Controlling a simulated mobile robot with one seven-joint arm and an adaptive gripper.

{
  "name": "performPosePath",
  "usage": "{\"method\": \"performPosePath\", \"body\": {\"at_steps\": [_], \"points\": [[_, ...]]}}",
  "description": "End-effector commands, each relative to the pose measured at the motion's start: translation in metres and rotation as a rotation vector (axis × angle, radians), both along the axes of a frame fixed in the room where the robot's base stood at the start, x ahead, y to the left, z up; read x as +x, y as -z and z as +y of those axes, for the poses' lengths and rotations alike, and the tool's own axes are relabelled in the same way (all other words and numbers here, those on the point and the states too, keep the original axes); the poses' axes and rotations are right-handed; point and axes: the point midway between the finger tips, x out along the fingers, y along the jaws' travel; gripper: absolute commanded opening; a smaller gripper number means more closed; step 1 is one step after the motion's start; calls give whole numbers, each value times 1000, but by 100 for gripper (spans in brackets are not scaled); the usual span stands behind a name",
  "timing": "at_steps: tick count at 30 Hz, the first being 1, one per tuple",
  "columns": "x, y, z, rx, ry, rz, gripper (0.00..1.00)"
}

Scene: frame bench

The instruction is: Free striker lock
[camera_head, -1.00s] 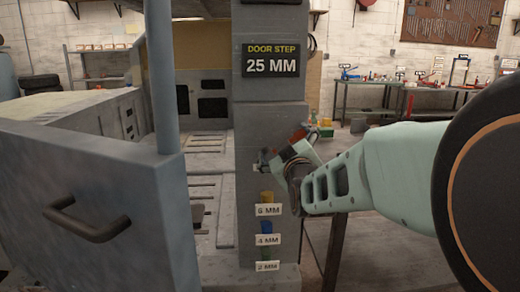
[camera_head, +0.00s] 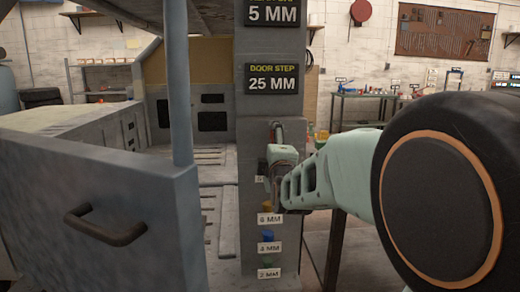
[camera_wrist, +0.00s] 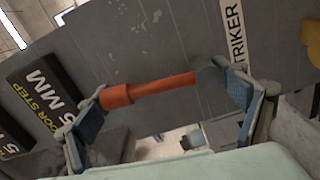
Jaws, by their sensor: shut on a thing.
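The striker lock shows in the wrist view as an orange-red bar (camera_wrist: 150,88) with a thicker collar at its left end and a grey round piece at its right end. A white label reading "STRIKER" (camera_wrist: 236,35) is on the grey post beside it. My gripper (camera_wrist: 163,97) has its two blue-padded fingers at the bar's opposite ends, shut on it lengthwise. In the head view my gripper (camera_head: 277,158) is against the face of the grey post (camera_head: 258,215); its own body hides most of the bar there.
Signs reading "DOOR STEP 25 MM" (camera_head: 272,79) and "5 MM" (camera_head: 271,13) are above on the post. Coloured pieces labelled 6, 4 and 2 MM (camera_head: 268,234) are below my gripper. A blue-grey door (camera_head: 110,205) with a dark handle stands open at left.

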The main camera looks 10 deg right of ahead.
Motion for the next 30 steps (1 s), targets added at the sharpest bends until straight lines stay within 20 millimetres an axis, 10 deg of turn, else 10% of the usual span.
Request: {"method": "performPosePath", "body": {"at_steps": [24,25,30], "points": [[1,-12,-6,-129,7,-24,46],[1,-12,-6,-129,7,-24,91],[1,-11,-5,-127,4,-21,100]]}}
